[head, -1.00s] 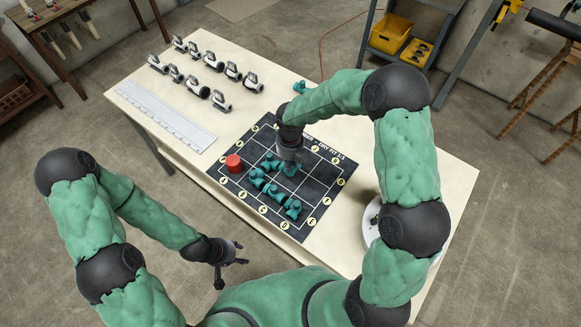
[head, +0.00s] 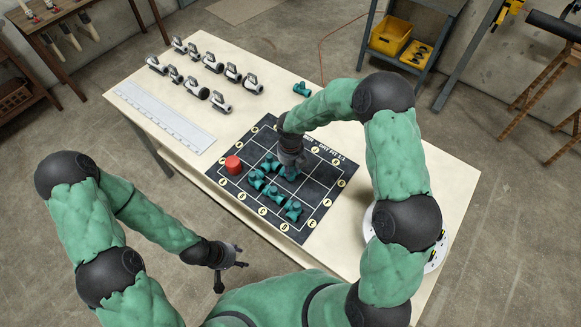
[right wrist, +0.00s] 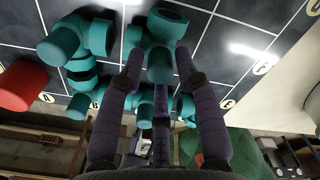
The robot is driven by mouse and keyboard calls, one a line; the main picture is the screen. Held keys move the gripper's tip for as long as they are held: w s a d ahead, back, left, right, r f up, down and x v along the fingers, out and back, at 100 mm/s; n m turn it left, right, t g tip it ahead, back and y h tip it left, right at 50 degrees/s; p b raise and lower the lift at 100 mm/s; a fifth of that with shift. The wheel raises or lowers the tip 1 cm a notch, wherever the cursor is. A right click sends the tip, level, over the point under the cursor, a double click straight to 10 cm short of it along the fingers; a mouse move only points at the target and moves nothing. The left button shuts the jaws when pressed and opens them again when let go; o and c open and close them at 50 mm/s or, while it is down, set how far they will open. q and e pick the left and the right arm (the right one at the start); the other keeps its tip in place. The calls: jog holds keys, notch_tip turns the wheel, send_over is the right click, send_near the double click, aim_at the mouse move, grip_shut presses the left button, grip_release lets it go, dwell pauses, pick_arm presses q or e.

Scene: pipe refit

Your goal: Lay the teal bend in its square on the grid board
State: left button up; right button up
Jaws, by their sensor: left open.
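The teal bend (right wrist: 160,62) is between the fingers of my right gripper (right wrist: 159,72) in the right wrist view, and the fingers appear closed around it. In the head view the right gripper (head: 291,165) points down over the dark grid board (head: 318,190), with the bend (head: 289,174) under it, low over a square beside the other teal fittings. Whether the bend touches the board cannot be told. My left gripper (head: 232,264) is open and empty, off the table's front edge.
Several teal fittings (head: 275,194) lie on the board's left and front squares. A red cylinder (head: 233,165) stands at its left edge. Valves (head: 198,89), a pale ruler-like strip (head: 165,116) and another teal fitting (head: 302,88) lie further back.

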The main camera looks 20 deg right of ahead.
aim_at(291, 169)
jog(key=shift+r, duration=0.1)
notch_tip(291, 169, up, 12)
jog(key=p, duration=0.2)
jog(key=shift+p, duration=0.3)
jog(key=shift+r, duration=0.1)
dwell(0.4)
